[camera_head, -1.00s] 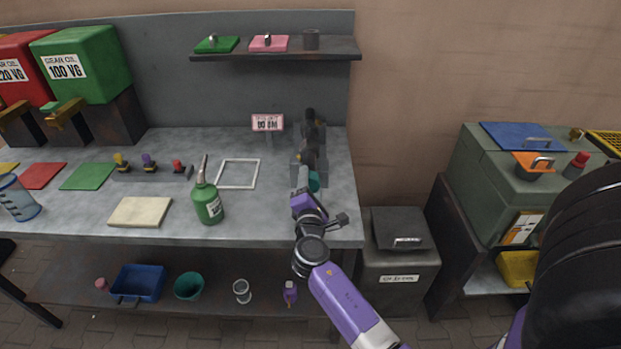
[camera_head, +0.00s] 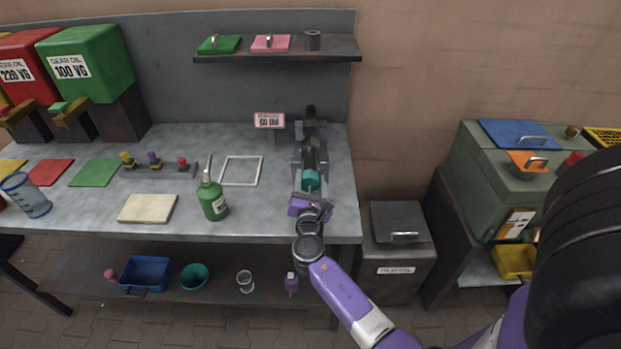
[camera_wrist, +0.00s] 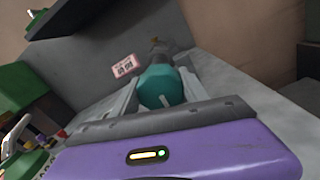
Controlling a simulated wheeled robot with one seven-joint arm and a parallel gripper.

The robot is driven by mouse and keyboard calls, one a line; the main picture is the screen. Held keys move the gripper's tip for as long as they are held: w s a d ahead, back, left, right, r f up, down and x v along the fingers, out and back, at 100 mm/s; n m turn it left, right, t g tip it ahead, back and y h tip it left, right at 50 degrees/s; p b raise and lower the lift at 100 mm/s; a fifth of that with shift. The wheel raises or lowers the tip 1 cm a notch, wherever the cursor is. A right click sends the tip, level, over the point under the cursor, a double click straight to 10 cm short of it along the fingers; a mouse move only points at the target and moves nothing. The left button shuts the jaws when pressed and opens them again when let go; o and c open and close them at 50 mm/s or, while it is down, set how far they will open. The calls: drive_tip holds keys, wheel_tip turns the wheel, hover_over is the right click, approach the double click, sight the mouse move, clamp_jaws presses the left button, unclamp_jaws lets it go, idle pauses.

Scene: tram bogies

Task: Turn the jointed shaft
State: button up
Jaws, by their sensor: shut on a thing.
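The jointed shaft (camera_head: 312,155) lies in a dark grey stand at the right end of the workbench, pointing from the back toward the front. Its near end is a teal collar (camera_head: 310,179). In the wrist view the teal collar (camera_wrist: 160,88) shows large between two pale grey fingers, with a small light mark or stub on its near face. My gripper (camera_head: 310,186) is shut on this teal end from the front. The shaft's dark middle and far end run behind the collar; the joint itself is hard to make out.
A small pink-and-white sign (camera_head: 269,120) stands left of the stand. A green oil can (camera_head: 212,200), a white square frame (camera_head: 241,170) and a beige pad (camera_head: 147,208) lie further left. A shelf (camera_head: 280,55) hangs above the back. A grey bin (camera_head: 398,245) stands right of the bench.

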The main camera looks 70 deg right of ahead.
drive_tip(key=shift+f+n, duration=0.15)
drive_tip(key=shift+n, duration=0.15)
drive_tip(key=o, duration=1.4)
drive_tip(key=b+v, duration=0.1)
drive_tip(key=v, duration=0.7)
